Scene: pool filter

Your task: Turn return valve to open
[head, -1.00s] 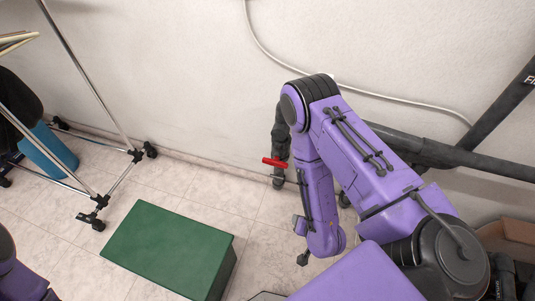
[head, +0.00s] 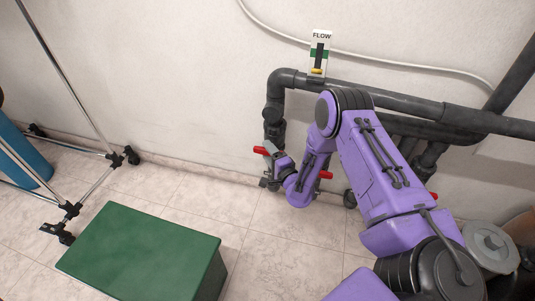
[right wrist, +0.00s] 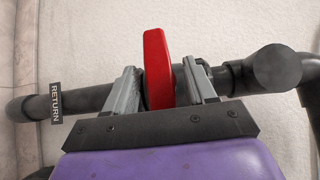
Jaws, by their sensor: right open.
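The return valve's red handle (right wrist: 158,68) stands between the two fingers of my right gripper (right wrist: 163,88) in the right wrist view. The fingers are open, one on each side of the handle, with gaps visible. A RETURN label (right wrist: 56,102) is on the dark pipe at left. In the head view the red handle (head: 262,150) is on the lower part of a vertical grey pipe (head: 273,110), and my right gripper (head: 277,160) is at it, partly hidden by the wrist. My left gripper is not in view.
Other red handles show at the middle (head: 326,174) and right (head: 432,196). A FLOW gauge (head: 319,52) sits on the upper pipe (head: 400,99) by the wall. A green box (head: 140,250) and a wheeled metal rack (head: 95,160) stand to the left. Floor between is clear.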

